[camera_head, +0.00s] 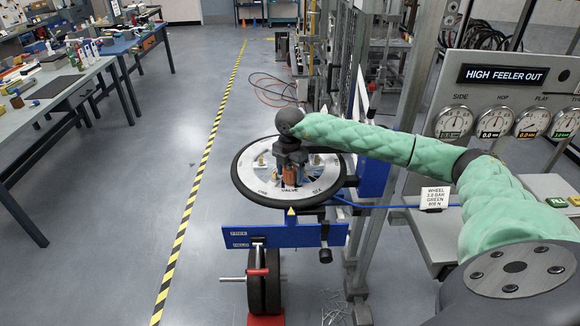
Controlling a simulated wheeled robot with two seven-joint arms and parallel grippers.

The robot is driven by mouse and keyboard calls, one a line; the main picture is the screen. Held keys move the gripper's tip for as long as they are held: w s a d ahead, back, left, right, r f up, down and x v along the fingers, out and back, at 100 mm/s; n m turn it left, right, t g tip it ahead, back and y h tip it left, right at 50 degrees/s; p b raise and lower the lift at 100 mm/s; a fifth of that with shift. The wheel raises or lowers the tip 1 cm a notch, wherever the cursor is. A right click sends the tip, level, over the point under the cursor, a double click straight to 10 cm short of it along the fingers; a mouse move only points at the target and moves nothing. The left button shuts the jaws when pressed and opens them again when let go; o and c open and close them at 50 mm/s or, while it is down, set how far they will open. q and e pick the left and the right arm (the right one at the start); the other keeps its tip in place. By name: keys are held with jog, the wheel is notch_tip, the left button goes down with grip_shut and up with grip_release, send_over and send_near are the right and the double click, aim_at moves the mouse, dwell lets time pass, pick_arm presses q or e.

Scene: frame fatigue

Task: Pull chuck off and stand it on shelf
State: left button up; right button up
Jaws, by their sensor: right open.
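My right gripper (290,178) reaches in from the right in a green sleeve and points down over the middle of a wheel-like disc (258,188). Its fingers are open around an upright copper-brown piece (290,174), which may be the chuck; the fingers partly hide it, and I cannot tell whether they touch it. The disc has a black rim and a pale face lettered "VALVE". A grey shelf (415,222) sits to the right, below the gauge panel. My left gripper is not in view.
A blue hose (385,206) runs from near the disc across the shelf. A gauge panel (510,125) reads "HIGH FEELER OUT". A metal post (395,150) stands between disc and shelf.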

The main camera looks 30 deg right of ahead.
aim_at(290, 168)
jog(key=shift+c, duration=0.5)
jog(key=c, duration=1.1)
jog(key=shift+r, duration=0.15)
jog(key=shift+r+p, duration=0.45)
jog(key=shift+r, duration=1.4)
jog(key=shift+c, duration=0.4)
jog(key=shift+r+p, duration=0.4)
jog(key=shift+r, duration=1.6)
